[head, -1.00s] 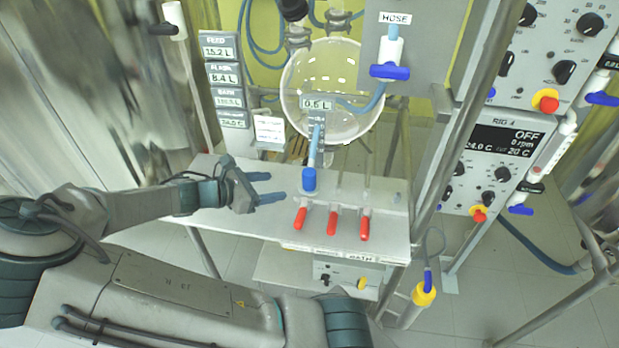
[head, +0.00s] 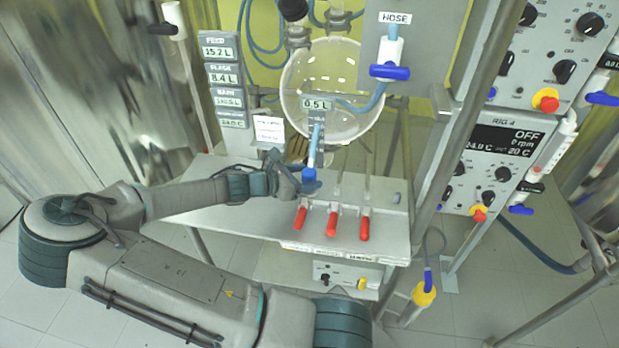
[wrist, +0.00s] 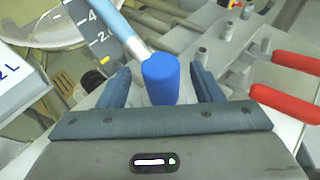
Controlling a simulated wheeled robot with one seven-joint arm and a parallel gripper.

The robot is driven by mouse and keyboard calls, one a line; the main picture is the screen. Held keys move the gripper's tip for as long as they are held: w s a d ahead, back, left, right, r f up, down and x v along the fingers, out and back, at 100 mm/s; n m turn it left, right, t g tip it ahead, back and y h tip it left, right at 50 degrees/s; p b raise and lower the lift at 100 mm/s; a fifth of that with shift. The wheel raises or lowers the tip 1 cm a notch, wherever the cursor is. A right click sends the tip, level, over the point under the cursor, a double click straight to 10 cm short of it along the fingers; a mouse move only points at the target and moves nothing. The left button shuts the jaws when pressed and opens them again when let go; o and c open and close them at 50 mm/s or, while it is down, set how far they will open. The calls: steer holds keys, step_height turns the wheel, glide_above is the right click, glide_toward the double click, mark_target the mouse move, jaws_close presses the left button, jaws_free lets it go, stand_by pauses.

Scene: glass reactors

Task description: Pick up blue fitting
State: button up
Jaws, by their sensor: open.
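The blue fitting (head: 309,178) is a short blue cylinder at the lower end of a light blue hose (head: 315,140). It stands above the white shelf (head: 225,222) in the head view. My gripper (head: 305,183) is at the fitting, coming from the left. In the wrist view the blue fitting (wrist: 161,79) is between the two open fingers of my gripper (wrist: 162,88), with a gap on each side. The fitting's lower part is partly hidden behind the gripper's front edge.
Several red-handled valves (head: 332,222) line the shelf's front, close to the right of my gripper; red handles (wrist: 290,100) show in the wrist view. A round glass flask (head: 335,75) hangs behind. A metal frame post (head: 445,150) stands to the right.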

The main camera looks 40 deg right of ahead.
steer(key=shift+x, duration=0.8)
steer(key=shift+c, duration=0.2)
steer(key=c, duration=1.2)
